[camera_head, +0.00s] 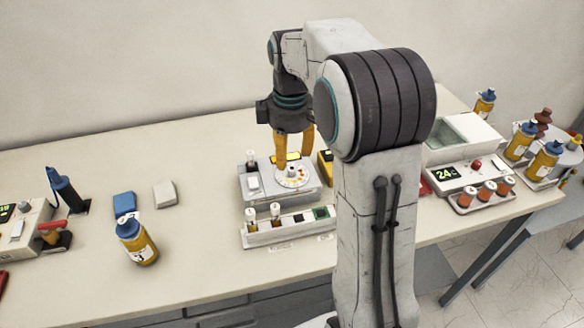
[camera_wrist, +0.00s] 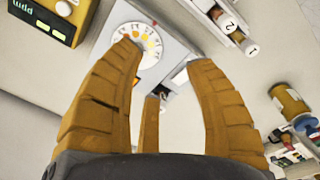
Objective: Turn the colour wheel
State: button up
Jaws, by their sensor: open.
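The colour wheel (camera_head: 293,177) is a white disc with coloured dots and a pale hub, on top of a grey device (camera_head: 256,189) near the middle of the table. In the wrist view the wheel (camera_wrist: 137,28) shows at the top, with yellow and orange dots, partly behind the left finger. My gripper (camera_head: 294,152) points down just above the wheel, its orange fingers spread. In the wrist view my gripper (camera_wrist: 165,65) is open with nothing between its fingers. I cannot tell whether a fingertip touches the wheel.
A white rack (camera_head: 290,228) with small vials stands in front of the device. A yellow device (camera_wrist: 48,18) is close beside the wheel. An orange bottle (camera_head: 137,243) and two small blocks stand left. Bare table lies between the blocks and the device.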

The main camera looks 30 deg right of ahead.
jog(key=n, duration=0.2)
send_over(292, 168)
notch_tip(292, 168, down, 4)
jog(key=shift+s+r+g, duration=0.1)
jog(key=shift+r+g, duration=0.1)
jog(key=shift+g, duration=0.2)
jog(key=shift+f, duration=3.65)
jog(key=shift+c, duration=0.2)
grip_shut()
